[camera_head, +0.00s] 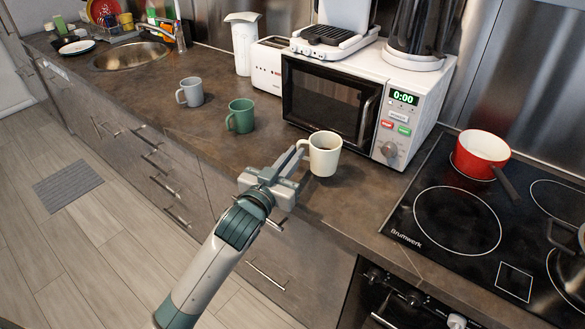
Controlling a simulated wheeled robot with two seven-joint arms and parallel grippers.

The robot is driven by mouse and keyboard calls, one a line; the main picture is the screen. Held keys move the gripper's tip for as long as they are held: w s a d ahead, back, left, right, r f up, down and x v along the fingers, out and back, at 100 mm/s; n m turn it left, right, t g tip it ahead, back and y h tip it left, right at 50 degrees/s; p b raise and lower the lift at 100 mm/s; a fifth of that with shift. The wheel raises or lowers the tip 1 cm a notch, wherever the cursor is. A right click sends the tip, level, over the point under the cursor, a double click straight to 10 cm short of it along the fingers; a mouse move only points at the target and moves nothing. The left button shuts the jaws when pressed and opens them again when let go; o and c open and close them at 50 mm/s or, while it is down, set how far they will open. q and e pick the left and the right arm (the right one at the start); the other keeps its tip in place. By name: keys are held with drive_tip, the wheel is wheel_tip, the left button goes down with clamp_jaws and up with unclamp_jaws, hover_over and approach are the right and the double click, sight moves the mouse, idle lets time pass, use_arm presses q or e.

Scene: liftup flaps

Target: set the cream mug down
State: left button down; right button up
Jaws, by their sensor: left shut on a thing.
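The cream mug (325,156) is upright over the counter in front of the microwave, its handle toward the left. My left gripper (299,152) is shut on the mug at its handle side. A shadow shows on the counter below the mug; I cannot tell whether its base touches the counter (275,147). A green mug (240,117) and a grey mug (191,92) stand on the counter farther left. My right gripper is not in view.
The microwave (335,100) stands right behind the mug. The cooktop (457,220) with a red pot (481,152) lies to the right. Bare counter lies around the mug toward the front edge. A toaster (268,65) and sink (131,55) are farther left.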

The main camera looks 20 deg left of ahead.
use_arm(q)
drive_tip(key=shift+w+a+f, duration=0.1)
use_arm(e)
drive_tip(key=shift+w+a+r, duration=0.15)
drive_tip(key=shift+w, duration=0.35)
use_arm(q)
wheel_tip(320, 180, down, 4)
drive_tip(key=shift+r, duration=0.25)
drive_tip(key=shift+f, duration=0.35)
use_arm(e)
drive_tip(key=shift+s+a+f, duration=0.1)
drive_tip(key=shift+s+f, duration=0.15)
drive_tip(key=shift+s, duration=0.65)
